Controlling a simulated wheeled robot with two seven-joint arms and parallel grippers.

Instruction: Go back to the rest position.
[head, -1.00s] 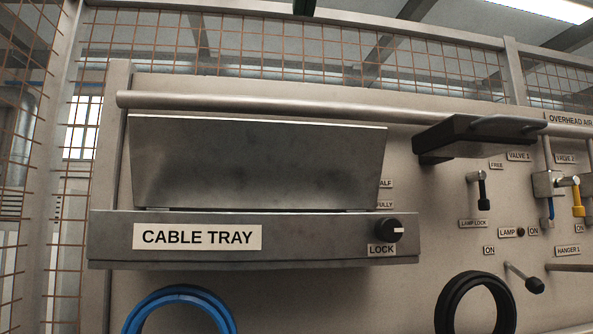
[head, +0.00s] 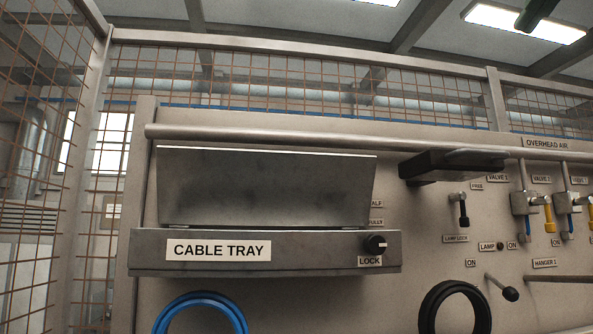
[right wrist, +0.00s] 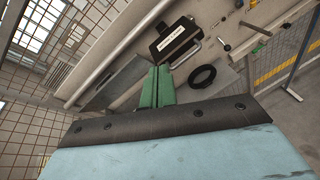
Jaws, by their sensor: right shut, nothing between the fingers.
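The green fingers of my right gripper (right wrist: 157,86) show in the right wrist view, pressed together with nothing between them. In the head view only a dark green tip of my right gripper (head: 537,12) shows at the top right edge, high above the panel and apart from it. My left gripper is in neither view. The grey cable tray (head: 310,255) is on the wall panel, with its metal flap (head: 265,187) standing up behind the front. A black LOCK knob (head: 376,244) sits at its right end.
A round rail (head: 300,138) crosses the panel (head: 340,305) above the tray. A black box (head: 450,165) juts out to the right, near valves and a lever (head: 503,288). Blue (head: 200,300) and black (head: 455,295) hose coils hang below. Wire mesh (head: 40,180) closes the left side.

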